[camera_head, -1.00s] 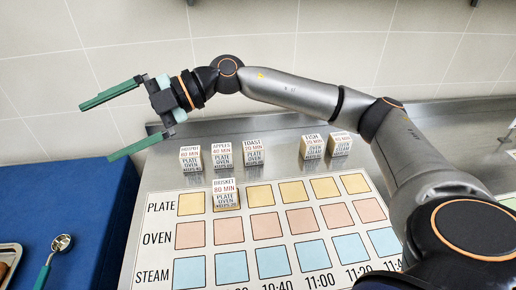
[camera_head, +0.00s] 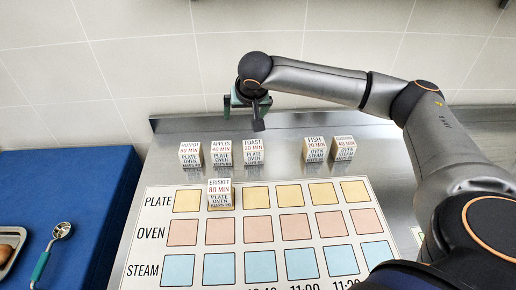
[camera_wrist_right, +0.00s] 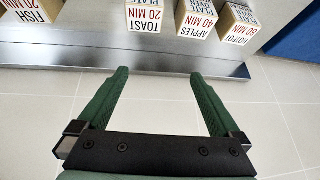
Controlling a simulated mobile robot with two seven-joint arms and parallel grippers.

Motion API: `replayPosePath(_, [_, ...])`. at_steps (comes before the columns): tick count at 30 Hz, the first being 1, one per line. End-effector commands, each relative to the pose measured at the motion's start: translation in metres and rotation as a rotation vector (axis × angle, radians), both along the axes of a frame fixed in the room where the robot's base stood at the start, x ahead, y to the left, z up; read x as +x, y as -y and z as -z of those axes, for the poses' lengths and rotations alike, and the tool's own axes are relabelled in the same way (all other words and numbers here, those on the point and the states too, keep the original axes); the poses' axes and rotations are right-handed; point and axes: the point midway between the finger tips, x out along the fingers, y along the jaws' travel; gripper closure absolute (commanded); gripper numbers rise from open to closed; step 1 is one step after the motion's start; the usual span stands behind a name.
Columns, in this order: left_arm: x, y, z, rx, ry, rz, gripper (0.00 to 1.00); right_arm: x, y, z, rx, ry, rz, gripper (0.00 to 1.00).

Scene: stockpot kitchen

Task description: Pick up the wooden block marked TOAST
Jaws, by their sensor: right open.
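The TOAST block (camera_head: 253,152) stands upright on the steel counter, third from the left in the back row, behind the printed chart. In the wrist view the TOAST block (camera_wrist_right: 144,18) shows at the top, beyond the fingertips. My right gripper (camera_head: 246,108) is behind and above the block, partly hidden by its own wrist. My left gripper is not in view.
The APPLES block (camera_head: 221,153) and HOTPOT block (camera_head: 190,154) stand left of TOAST. The FISH block (camera_head: 316,150) and another block (camera_head: 343,148) stand to the right. The BRISKET block (camera_head: 220,194) is on the chart's PLATE row. A ladle (camera_head: 53,250) lies on the blue surface (camera_head: 95,190).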

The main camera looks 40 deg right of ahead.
Motion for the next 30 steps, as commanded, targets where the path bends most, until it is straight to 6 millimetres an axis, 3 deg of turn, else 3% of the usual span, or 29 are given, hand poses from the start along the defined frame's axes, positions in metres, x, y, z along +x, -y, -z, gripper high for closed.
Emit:
replayPosePath(3, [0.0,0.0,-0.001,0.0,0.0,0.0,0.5,-0.024,0.004,0.011,-0.001,-0.124,0.036,0.0])
replayPosePath(6, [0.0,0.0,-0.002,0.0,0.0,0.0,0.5,-0.031,0.006,0.019,-0.001,-0.168,0.047,0.0])
replayPosePath(15, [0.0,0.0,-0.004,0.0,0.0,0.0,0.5,-0.016,0.015,0.066,-0.002,-0.172,0.049,0.0])
replayPosePath(23, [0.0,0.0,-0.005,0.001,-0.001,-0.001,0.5,-0.008,0.018,0.087,-0.002,-0.168,0.046,0.0])
replayPosePath(30, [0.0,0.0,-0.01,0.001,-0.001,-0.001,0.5,-0.002,0.019,0.12,-0.003,-0.168,0.047,0.0])
